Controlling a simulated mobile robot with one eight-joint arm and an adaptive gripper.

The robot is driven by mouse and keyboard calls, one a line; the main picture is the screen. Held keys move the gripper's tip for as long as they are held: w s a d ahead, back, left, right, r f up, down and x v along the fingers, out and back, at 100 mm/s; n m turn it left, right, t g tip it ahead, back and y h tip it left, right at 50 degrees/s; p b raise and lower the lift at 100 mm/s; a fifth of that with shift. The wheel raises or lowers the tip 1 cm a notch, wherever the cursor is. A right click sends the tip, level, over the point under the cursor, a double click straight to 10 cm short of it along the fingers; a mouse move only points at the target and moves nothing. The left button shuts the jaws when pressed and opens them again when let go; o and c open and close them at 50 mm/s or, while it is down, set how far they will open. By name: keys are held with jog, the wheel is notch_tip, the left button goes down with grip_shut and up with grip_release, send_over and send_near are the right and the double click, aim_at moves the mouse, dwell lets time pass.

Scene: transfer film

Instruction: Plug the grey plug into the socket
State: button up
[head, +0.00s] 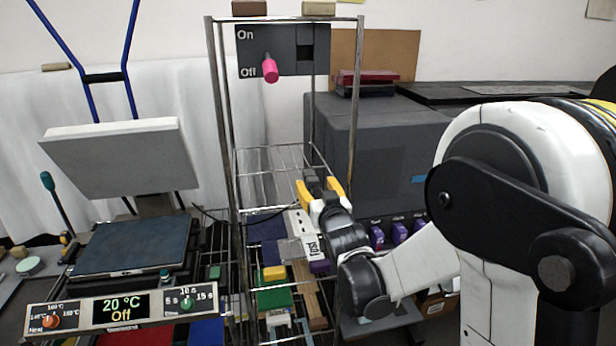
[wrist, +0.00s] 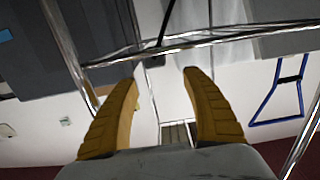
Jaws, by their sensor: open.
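My gripper (head: 320,185) is open, its two yellow fingers spread, beside the wire rack in the head view. In the wrist view the gripper (wrist: 160,76) also shows open with nothing between its fingers. A small dark piece (wrist: 155,61) on a black cable lies just beyond the fingertips, near the rack bar; it may be the grey plug, but I cannot tell surely. A white strip with dark holes (head: 300,224), which looks like the socket, is just below my gripper in the head view. The plug is not clearly visible in the head view.
The metal wire rack (head: 217,110) stands close around my gripper, its bars near the fingers. A heat press (head: 118,158) with a raised plate is at left. A switch panel (head: 283,50) with a pink lever is above. Coloured blocks lie on the lower shelf.

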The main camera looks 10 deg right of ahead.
aim_at(311, 176)
jog(key=w, duration=0.2)
jog(key=w+f, duration=0.1)
jog(key=w, duration=0.4)
jog(key=shift+w+d+f+b, duration=0.2)
jog(key=shift+d+b, duration=0.05)
jog(key=shift+b, duration=0.15)
jog(key=shift+r, duration=0.1)
grip_shut()
